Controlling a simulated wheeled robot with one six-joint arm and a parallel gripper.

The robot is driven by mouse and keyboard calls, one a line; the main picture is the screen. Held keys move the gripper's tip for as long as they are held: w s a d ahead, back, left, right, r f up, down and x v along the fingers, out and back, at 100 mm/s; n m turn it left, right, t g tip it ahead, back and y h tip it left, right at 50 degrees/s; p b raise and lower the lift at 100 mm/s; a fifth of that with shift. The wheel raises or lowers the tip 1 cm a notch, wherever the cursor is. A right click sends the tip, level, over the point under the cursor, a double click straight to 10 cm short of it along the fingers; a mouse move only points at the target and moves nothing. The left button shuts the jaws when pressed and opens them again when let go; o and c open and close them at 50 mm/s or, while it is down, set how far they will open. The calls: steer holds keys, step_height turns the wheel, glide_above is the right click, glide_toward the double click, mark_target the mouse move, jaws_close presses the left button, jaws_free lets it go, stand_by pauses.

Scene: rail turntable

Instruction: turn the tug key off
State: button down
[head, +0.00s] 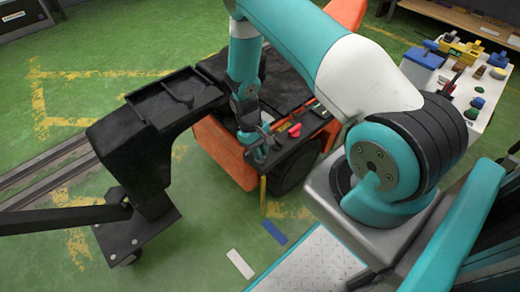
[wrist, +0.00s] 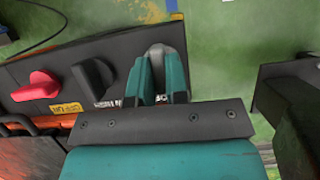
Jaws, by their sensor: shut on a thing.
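The tug is an orange vehicle (head: 222,150) with a black top, in the middle of the head view. My gripper (head: 259,153) points down at the tug's dark control panel, at its near edge. In the wrist view the panel (wrist: 120,48) carries a red knob (wrist: 38,87), a black round knob (wrist: 93,77) and a yellow label (wrist: 66,108). My gripper's teal fingers (wrist: 158,72) are shut on a small grey piece, seemingly the key, right of the black knob. The fingers mostly hide it, so its turn angle cannot be told.
A white table (head: 460,110) with coloured items is at the right. Rails (head: 45,172) run along the green floor at the left. Green floor is open in front of the tug.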

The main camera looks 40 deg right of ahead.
stand_by(0.4)
steer(key=c, duration=1.1)
jaws_free()
steer(key=shift+r, duration=0.1)
steer(key=p+v, duration=0.3)
steer(key=v, duration=1.4)
steer(key=shift+a+r, duration=0.2)
steer(key=shift+w, duration=0.1)
